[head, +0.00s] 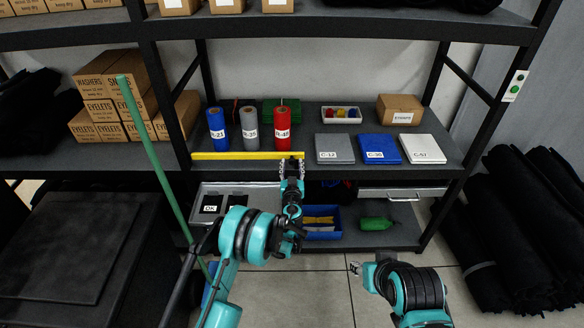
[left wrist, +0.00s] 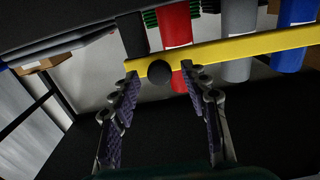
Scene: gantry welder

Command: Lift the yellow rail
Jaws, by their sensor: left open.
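The yellow rail (head: 247,156) runs along the front edge of the middle shelf in the head view, in front of the coloured rolls. My left gripper (head: 291,163) is at the rail's right end. In the left wrist view the rail (left wrist: 250,52) crosses just beyond my open fingers (left wrist: 162,78). A black round knob (left wrist: 160,72) shows on the rail between the two fingertips. I cannot tell whether the fingers touch the rail. My right gripper (head: 356,268) is low over the floor, away from the rail, and its jaws are too small to read.
Blue (head: 217,122), grey (head: 249,126) and red (head: 282,128) rolls stand close behind the rail. Grey, blue and white flat boxes (head: 423,148) lie to its right. A green pole (head: 150,150) slants at the left. The lower shelf holds a blue bin (head: 322,237).

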